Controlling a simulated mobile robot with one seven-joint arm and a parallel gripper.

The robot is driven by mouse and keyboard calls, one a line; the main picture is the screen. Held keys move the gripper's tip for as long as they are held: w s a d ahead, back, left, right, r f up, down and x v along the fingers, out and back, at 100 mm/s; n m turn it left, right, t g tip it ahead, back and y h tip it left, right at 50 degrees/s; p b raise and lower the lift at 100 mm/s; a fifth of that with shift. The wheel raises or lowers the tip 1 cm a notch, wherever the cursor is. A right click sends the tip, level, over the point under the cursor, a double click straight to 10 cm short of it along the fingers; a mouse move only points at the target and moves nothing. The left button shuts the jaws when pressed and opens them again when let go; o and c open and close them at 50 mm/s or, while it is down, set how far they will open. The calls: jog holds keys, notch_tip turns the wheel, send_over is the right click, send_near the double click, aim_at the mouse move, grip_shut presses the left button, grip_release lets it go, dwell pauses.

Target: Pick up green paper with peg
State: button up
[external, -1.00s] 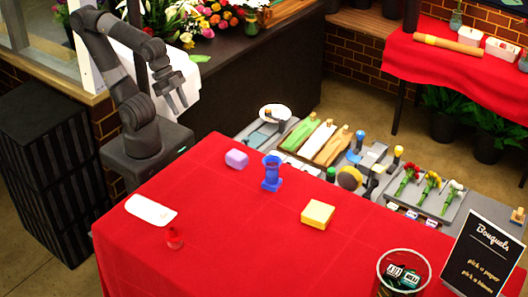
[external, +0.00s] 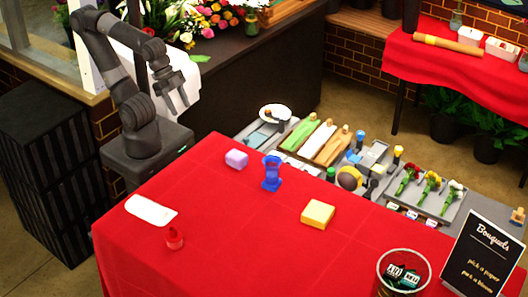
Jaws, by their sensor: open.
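The green paper (external: 299,134) lies as a folded strip in a tray on the grey station behind the red table, left of a white and a brown strip. A small wooden peg (external: 313,117) shows at its far end. My gripper (external: 178,103) hangs in the air at the left, above my base and well left of the green paper. It is open and empty, with its fingers pointing down.
The red table (external: 240,220) holds a purple block (external: 236,158), a blue holder (external: 271,173), a yellow block (external: 317,214), a white card and a small red item. Flowers (external: 430,185) lie on the station's right. A black sign (external: 482,255) stands front right.

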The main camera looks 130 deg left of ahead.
jog(key=w+a+r+g+y, duration=0.1)
jog(key=w+a+r, duration=0.1)
jog(key=w+a, duration=0.35)
jog(key=w+a+r+g, duration=0.1)
jog(key=w+a+r, duration=0.25)
jog(key=w, duration=0.35)
jog(key=g, duration=0.4)
send_over(313, 114)
jog(key=shift+y, duration=0.3)
notch_tip(313, 114, down, 20)
jog(key=shift+w+f, duration=0.1)
jog(key=shift+w, duration=0.05)
jog(key=shift+f, duration=2.8)
